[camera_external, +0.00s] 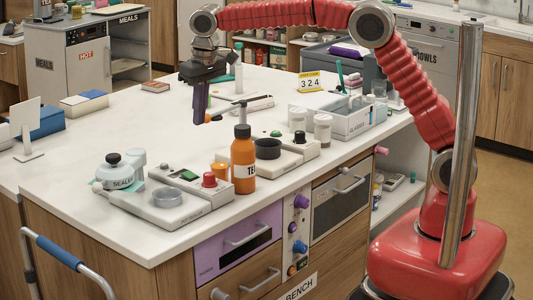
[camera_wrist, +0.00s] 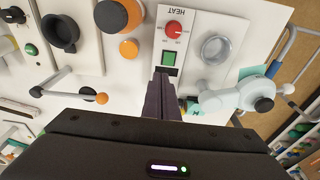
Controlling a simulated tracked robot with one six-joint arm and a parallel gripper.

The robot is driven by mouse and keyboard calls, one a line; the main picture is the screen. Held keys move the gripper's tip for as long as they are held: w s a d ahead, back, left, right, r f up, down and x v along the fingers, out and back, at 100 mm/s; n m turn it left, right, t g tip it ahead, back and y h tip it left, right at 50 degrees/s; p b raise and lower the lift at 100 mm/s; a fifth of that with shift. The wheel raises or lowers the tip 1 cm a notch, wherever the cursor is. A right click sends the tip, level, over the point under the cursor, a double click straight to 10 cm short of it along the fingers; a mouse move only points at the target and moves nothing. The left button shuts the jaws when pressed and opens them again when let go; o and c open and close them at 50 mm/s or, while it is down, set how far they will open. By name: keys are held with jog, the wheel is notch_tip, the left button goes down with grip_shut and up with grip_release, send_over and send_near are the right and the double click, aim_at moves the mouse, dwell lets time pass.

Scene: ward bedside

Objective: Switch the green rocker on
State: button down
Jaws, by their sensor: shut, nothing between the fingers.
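The green rocker (camera_wrist: 169,57) sits in a dark frame on a white panel (camera_wrist: 190,50) marked HEAT, beside a red knob (camera_wrist: 174,28). In the outside view the rocker (camera_external: 188,175) lies on the white unit near the bench's front, with the red knob (camera_external: 208,180) to its right. My gripper (camera_external: 199,122) points down with its fingers together and empty, above the bench. In the wrist view the fingertips (camera_wrist: 161,72) appear just below the rocker in the picture. I cannot tell whether they touch it; the outside view suggests they are higher.
An orange bottle (camera_external: 243,160) stands tall right of the panel. A lever with an orange ball (camera_wrist: 101,98) is near my fingers.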

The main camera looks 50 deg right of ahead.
jog(key=d+f+n+y, duration=0.1)
jog(key=d+n+y, duration=0.3)
jog(key=n, duration=0.5)
jog(key=w+d+f+n+y, duration=0.1)
jog(key=d+n+y, duration=0.3)
jog(key=n, duration=0.6)
jog(key=shift+w+f+y, duration=0.2)
jog(key=shift+f+y, duration=0.25)
jog(key=shift+y, duration=0.05)
dwell(0.4)
jog(key=shift+a+f, duration=0.1)
